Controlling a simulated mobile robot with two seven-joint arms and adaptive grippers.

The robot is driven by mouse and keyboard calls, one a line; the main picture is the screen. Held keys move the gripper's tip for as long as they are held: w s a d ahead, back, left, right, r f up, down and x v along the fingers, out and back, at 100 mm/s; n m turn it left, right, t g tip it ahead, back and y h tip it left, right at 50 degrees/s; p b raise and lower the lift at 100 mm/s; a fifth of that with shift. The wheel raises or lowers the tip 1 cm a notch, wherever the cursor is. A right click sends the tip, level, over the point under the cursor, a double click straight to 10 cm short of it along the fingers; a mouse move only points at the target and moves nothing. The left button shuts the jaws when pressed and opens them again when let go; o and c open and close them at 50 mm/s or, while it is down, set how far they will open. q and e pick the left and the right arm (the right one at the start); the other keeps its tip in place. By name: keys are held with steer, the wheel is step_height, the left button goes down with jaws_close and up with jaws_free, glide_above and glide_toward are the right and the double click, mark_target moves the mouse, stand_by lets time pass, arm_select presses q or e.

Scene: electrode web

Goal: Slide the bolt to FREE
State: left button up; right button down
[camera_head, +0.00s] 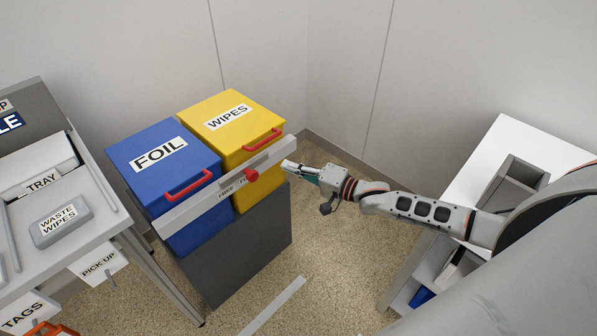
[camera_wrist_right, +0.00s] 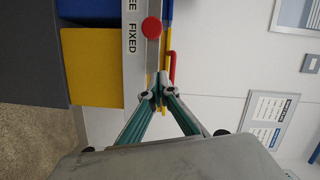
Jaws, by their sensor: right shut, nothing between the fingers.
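The bolt's red knob (camera_head: 251,175) sits on a light grey bar (camera_head: 205,194) across the fronts of the blue FOIL bin (camera_head: 165,155) and the yellow WIPES bin (camera_head: 228,118). In the right wrist view the knob (camera_wrist_right: 152,28) is beside the word FIXED, with the end of FREE farther up. My right gripper (camera_head: 288,166) is shut and empty, just off the bar's right end, apart from the knob. Its fingertips (camera_wrist_right: 160,88) meet below the knob in the wrist view. My left gripper is not in view.
Red handles (camera_head: 188,184) stick out from both bins, close to the bar. The bins stand on a dark grey cabinet (camera_head: 240,250). A grey table (camera_head: 85,225) is at left and a white shelf unit (camera_head: 480,165) at right.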

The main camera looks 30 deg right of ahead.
mark_target(234, 178)
steer(key=w+a, duration=0.2)
steer(key=a, duration=0.1)
steer(key=w+a+f, duration=0.1)
steer(key=a, duration=0.1)
steer(key=shift+a, duration=0.15)
steer(key=shift+s+a+f, duration=0.2)
steer(key=shift+a, duration=0.25)
steer(key=a+p, duration=0.1)
steer(key=s+a+p, duration=0.1)
steer(key=a, duration=0.1)
steer(key=s+a+p, duration=0.1)
steer(key=a, duration=0.1)
steer(key=shift+a+r, duration=0.25)
steer(key=shift+s+a+f, duration=0.1)
steer(key=shift+a, duration=0.2)
steer(key=shift+f, duration=0.15)
steer(key=shift+s+a, duration=0.1)
